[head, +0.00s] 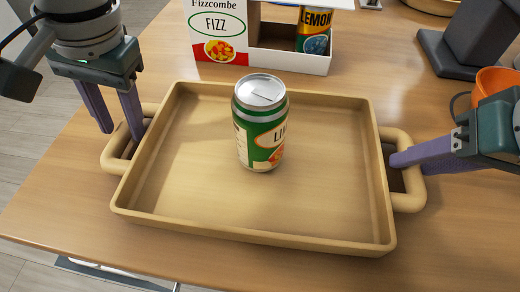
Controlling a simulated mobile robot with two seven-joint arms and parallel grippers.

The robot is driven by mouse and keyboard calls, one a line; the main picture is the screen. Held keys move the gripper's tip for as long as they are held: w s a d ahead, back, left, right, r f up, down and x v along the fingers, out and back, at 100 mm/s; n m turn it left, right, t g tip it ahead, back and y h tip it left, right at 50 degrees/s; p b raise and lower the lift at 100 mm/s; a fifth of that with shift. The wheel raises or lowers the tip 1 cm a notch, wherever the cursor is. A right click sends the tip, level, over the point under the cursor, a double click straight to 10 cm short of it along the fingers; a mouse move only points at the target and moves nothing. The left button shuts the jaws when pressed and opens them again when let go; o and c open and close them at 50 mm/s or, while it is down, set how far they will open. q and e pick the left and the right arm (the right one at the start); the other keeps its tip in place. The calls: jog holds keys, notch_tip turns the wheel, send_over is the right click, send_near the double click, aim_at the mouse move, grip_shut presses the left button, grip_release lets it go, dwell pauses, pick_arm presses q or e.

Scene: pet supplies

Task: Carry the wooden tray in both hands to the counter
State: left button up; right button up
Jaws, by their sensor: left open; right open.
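The wooden tray (250,238) lies on a wooden table, with a loop handle at its left and right ends. A green and white can (260,122) stands upright in it, a little right of the middle. My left gripper (118,128) is open at the left handle (113,155), with its purple fingers pointing down by the handle. My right gripper (400,160) is at the right handle (412,190), its purple fingers reaching in from the right and overlapping the handle. It is open, though the gap between its fingers is hard to see.
A Fizzcombe carton (217,35) stands behind the tray with a lemon can (314,30) in it. A dark grey stand (447,57) and an orange bowl (494,82) are at the back right. The table (450,240) is clear at the front right.

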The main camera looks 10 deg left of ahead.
pick_arm(q)
jog(key=shift+a+f, duration=0.1)
jog(key=shift+f, duration=0.35)
pick_arm(e)
jog(key=shift+w+a+f, duration=0.1)
jog(key=shift+w+f, duration=0.1)
jog(key=shift+f, duration=0.2)
pick_arm(q)
grip_shut()
pick_arm(e)
grip_shut()
pick_arm(q)
jog(key=shift+r, duration=0.1)
pick_arm(e)
jog(key=shift+r, duration=0.1)
dwell(0.4)
